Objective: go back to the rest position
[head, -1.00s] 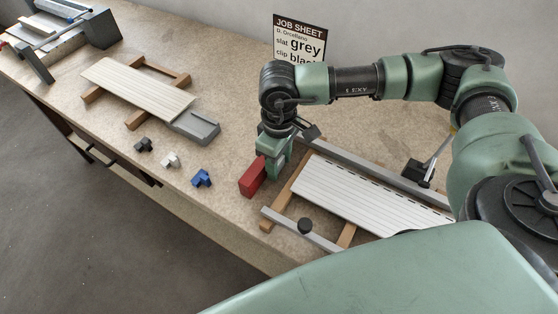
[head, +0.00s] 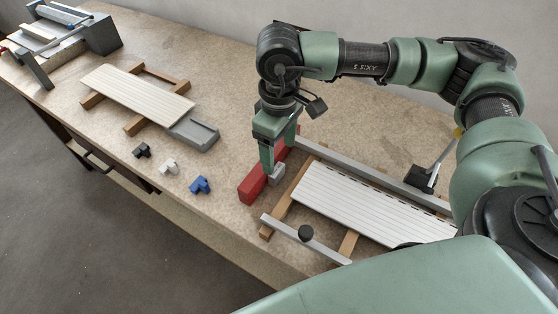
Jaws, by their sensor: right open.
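My right gripper (head: 279,158) hangs open, pointing down, over the long red block (head: 253,187). A small light grey clip (head: 277,174) shows just below and beside the fingers, near the left end of the white slatted panel (head: 370,203). I cannot tell whether the fingers touch the clip. The panel lies on wooden bearers (head: 281,211) between a long grey rail (head: 365,170) and a short grey bar (head: 325,246) with a black knob. My left gripper is not in view.
Black (head: 142,151), white (head: 169,168) and blue (head: 200,185) clips lie loose on the bench. A grey device (head: 98,33) stands far left.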

